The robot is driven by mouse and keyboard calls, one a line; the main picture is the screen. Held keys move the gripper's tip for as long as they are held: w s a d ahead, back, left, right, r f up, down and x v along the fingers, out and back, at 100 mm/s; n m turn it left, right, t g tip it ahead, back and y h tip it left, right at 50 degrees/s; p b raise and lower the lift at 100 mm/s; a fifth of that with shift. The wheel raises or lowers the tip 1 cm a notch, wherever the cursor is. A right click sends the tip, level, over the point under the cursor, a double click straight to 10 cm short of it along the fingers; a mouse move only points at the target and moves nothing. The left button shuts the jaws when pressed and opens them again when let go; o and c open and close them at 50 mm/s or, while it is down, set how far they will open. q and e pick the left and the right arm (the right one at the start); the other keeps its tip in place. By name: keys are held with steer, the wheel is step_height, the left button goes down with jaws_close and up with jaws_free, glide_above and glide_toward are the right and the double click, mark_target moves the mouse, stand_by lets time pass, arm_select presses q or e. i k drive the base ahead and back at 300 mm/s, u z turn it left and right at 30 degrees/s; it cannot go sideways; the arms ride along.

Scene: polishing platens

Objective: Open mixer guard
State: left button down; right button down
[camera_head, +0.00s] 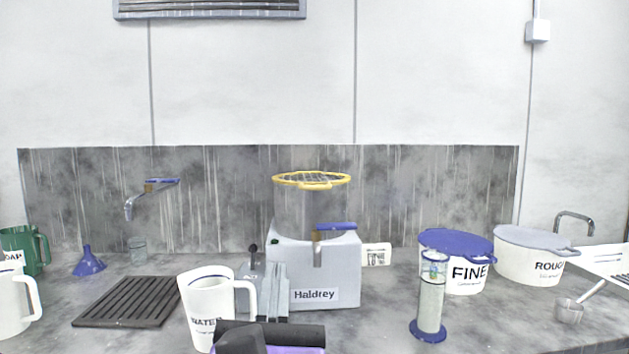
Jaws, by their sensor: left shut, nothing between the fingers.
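The mixer (345,262) is a pale grey box labelled "Haldrey" at the middle of the bench, with a grey drum rising from its top. Its guard (312,180) is a yellow ring with wire mesh, lying level over the drum's mouth, with a small yellow tab at the front. My left gripper (274,270) reaches up from the bottom edge, with its grey fingers together and empty. It appears in front of the mixer's left part, well below the guard. My dark wrist (270,334) shows behind the fingers. My right gripper is not in view.
A white "WATER" jug (206,308) stands close left of my wrist. A blue-handled tap (335,227) is on the mixer's front. A blue-based cylinder (430,300), a "FINE" tub (466,275) and a "ROUGH" tub (525,265) stand right. A black rack (125,302) lies left.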

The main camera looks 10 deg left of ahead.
mark_target(305, 180)
steer(key=i, duration=0.85)
